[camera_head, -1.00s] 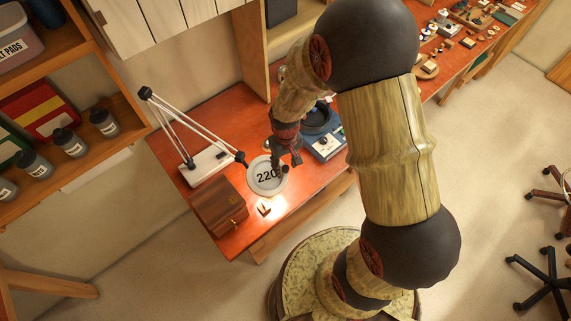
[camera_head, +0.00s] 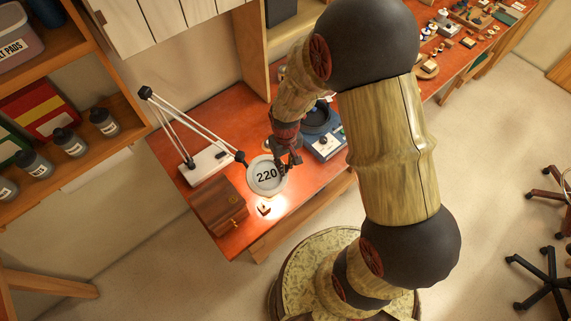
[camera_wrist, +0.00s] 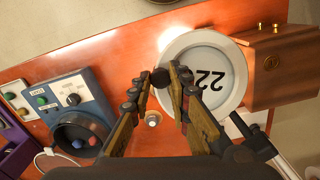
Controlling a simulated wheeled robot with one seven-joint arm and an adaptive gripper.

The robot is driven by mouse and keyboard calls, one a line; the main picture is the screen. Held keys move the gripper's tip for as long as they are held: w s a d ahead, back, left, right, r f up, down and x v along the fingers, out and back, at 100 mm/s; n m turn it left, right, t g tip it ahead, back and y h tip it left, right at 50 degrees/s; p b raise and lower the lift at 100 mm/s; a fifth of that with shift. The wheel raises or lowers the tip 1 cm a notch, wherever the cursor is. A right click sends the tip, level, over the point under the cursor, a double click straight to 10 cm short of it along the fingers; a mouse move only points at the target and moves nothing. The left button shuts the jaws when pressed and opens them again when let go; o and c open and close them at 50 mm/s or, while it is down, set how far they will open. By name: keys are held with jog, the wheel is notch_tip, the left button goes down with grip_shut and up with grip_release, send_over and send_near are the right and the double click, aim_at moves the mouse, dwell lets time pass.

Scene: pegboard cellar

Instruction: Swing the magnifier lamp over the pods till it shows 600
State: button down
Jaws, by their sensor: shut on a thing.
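The magnifier lamp's round pale head (camera_head: 267,190) shows 220 in the head view. It hangs over the orange bench on a silver jointed arm (camera_head: 200,128) from a white base (camera_head: 205,165). In the wrist view the lamp head (camera_wrist: 231,92) shows 22 upside down, with the rest hidden by my finger. My gripper (camera_head: 291,162) is at the head's right rim. In the wrist view my gripper (camera_wrist: 168,77) is closed on a small dark knob (camera_wrist: 161,78) at the rim. Small dark bits (camera_head: 264,208), possibly the pods, lie in the bright light spot below the head.
A wooden box (camera_head: 220,205) sits left of the lamp head. A blue device with a dark round bowl (camera_head: 325,143) stands to the right; it also shows in the wrist view (camera_wrist: 75,115). A shelf with jars (camera_head: 70,142) is at the left. The bench front edge is close.

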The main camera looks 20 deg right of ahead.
dwell(0.3)
jog(key=w+d+n+b, duration=0.3)
jog(key=w+d, duration=0.3)
jog(key=w, duration=0.6)
jog(key=shift+w+n, duration=0.25)
jog(key=shift+n, duration=0.25)
jog(key=c, duration=1.7)
grip_release()
jog(key=shift+a, duration=0.1)
jog(key=shift+o, duration=0.2)
jog(key=shift+r, duration=0.1)
notch_tip(320, 180, up, 12)
